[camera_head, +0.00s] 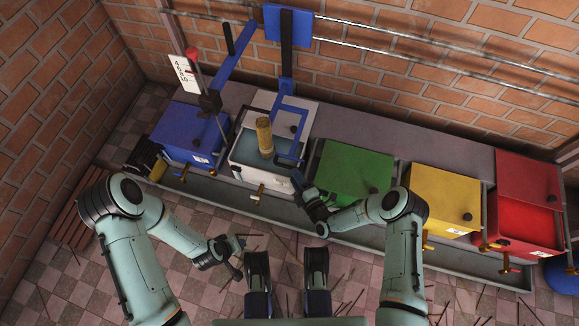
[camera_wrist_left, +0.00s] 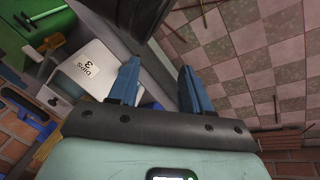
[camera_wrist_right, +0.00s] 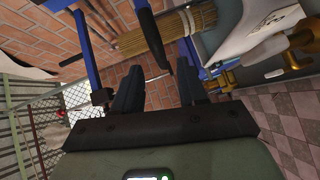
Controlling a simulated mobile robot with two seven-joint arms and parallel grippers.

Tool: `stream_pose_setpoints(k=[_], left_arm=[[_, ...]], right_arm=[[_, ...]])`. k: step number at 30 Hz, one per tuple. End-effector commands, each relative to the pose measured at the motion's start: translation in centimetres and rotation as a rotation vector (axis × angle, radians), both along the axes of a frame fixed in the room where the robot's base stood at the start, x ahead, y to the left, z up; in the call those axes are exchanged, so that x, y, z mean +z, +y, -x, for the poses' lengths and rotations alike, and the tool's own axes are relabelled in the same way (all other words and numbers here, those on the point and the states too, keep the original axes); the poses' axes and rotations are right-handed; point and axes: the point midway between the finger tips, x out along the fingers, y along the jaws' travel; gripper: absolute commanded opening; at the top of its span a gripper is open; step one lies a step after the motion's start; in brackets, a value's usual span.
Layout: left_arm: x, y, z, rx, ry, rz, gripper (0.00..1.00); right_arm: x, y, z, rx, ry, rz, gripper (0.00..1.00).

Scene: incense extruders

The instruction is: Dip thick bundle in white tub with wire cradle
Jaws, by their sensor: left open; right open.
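The white tub (camera_head: 240,172) stands between the blue and green tubs and holds greyish liquid. Its side label, reading "DIPS 3", shows in the left wrist view (camera_wrist_left: 85,68). The thick tan bundle (camera_head: 264,134) stands nearly upright over the tub; whether its lower end is in the liquid I cannot tell. A blue wire cradle frame (camera_head: 290,108) is beside it. In the right wrist view the bundle (camera_wrist_right: 170,32) lies beyond my fingers. My right gripper (camera_head: 301,184) is open and empty at the tub's right front corner. My left gripper (camera_head: 238,256) is open and empty over the floor.
A blue tub (camera_head: 190,130), green tub (camera_head: 352,170), yellow tub (camera_head: 440,196) and red tub (camera_head: 525,222) line the grey bench. Brass taps (camera_head: 258,196) stick out in front. Metal rails run along the brick wall. Thin sticks lie scattered on the tiled floor.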

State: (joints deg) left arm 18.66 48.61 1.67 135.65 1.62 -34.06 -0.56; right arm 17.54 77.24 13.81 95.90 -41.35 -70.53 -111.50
Motion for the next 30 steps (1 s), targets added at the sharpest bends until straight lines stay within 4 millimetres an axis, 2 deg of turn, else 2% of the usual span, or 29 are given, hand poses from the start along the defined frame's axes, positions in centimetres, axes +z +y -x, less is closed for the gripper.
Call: stream_pose_setpoints(k=[1, 3, 9, 15, 22, 23, 24, 26, 27, 30], left_arm=[[-1.1, 0.1, 0.9, 0.001, 0.030, 0.002, 0.48], [-2.0, 0.2, 1.9, 0.003, 0.062, 0.003, 0.48], [-3.6, 0.5, 4.0, 0.006, 0.132, 0.008, 0.48], [-4.1, 0.6, 4.8, 0.009, 0.159, 0.009, 0.48], [-4.1, 0.6, 4.8, 0.008, 0.160, 0.010, 0.48], [-4.1, 0.6, 4.8, 0.008, 0.160, 0.010, 0.48], [-4.1, 0.6, 4.8, 0.009, 0.159, 0.009, 0.48], [-4.1, 0.6, 4.8, 0.009, 0.159, 0.009, 0.48], [-4.1, 0.6, 4.8, 0.009, 0.159, 0.009, 0.48], [-4.1, 0.6, 4.8, 0.008, 0.159, 0.010, 0.48]], right_arm=[[-0.4, 0.6, -1.0, 0.000, -0.001, -0.002, 0.42], [-0.6, 1.1, -2.2, -0.001, -0.001, -0.002, 0.42], [-0.9, 2.4, -4.6, 0.000, -0.001, 0.000, 0.42], [-0.9, 2.9, -5.5, -0.001, 0.001, -0.001, 0.42], [-0.8, 2.9, -5.6, -0.001, 0.001, -0.001, 0.42], [-0.8, 2.9, -5.5, 0.000, 0.000, -0.001, 0.35], [-0.8, 2.9, -5.5, 0.000, 0.000, -0.001, 0.22], [-0.8, 2.9, -5.5, 0.000, 0.000, -0.001, 0.03], [-0.8, 2.9, -5.5, 0.000, 0.000, -0.001, 0.00], [-0.8, 2.9, -5.5, 0.000, 0.000, -0.001, 0.00]])
